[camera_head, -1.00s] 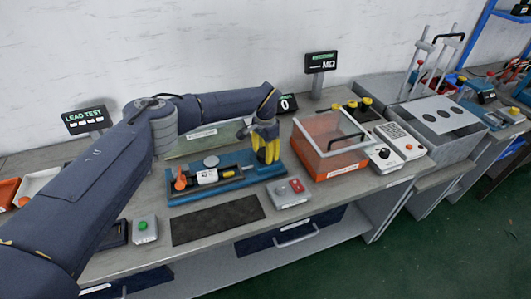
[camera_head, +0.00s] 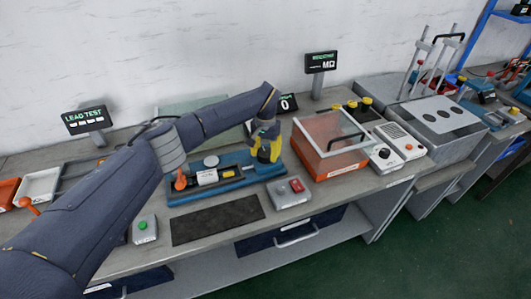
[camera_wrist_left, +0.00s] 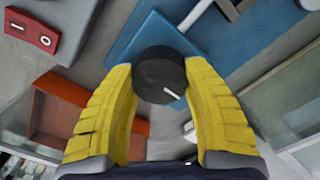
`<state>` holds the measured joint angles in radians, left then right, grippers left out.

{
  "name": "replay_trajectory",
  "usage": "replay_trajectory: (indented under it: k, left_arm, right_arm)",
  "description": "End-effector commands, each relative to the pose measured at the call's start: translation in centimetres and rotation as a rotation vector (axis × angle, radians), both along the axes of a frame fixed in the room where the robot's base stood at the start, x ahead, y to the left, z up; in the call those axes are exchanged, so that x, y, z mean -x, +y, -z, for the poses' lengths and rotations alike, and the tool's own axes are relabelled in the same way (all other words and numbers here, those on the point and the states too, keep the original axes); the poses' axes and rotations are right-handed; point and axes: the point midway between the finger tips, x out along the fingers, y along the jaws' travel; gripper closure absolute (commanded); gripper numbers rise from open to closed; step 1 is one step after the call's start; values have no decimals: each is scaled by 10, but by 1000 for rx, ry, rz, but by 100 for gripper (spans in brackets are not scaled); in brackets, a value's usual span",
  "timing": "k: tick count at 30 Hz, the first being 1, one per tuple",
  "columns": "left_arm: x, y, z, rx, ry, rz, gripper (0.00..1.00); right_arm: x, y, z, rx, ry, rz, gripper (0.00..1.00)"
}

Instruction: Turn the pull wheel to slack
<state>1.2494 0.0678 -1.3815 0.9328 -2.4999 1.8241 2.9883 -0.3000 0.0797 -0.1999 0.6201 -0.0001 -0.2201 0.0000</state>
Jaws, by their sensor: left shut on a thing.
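The pull wheel (camera_wrist_left: 160,72), a black round knob with a white mark on its face, shows in the left wrist view. It sits at the end of a blue fixture, whose base (camera_head: 180,199) shows in the head view. My left gripper (camera_head: 264,154) is over the right end of that fixture. In the left wrist view its yellow fingers (camera_wrist_left: 160,80) are closed around the wheel, one on each side. The white mark points toward the lower right there. My right gripper is not in view.
A grey box with a red switch (camera_head: 297,186) stands just right of the fixture. An orange box with a clear lid (camera_head: 331,142) is farther right. A dark mat (camera_head: 215,221) and a green-button box (camera_head: 145,229) lie in front. A display (camera_head: 87,118) stands behind my left arm.

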Motion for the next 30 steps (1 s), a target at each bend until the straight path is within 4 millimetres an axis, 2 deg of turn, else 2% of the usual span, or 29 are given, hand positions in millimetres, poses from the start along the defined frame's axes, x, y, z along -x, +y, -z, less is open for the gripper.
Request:
replay_trajectory:
  k: [12,13,20,30]
  left_arm:
    - [2,0,3,-2,7,-8,80]
    - [2,0,3,-2,7,-8,48]
    - [1,0,1,-2,4,-7,21]
    - [0,0,-3,0,1,-6,20]
  right_arm:
    - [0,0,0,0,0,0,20]
    - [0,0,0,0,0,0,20]
    - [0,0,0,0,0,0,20]
    - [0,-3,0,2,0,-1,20]
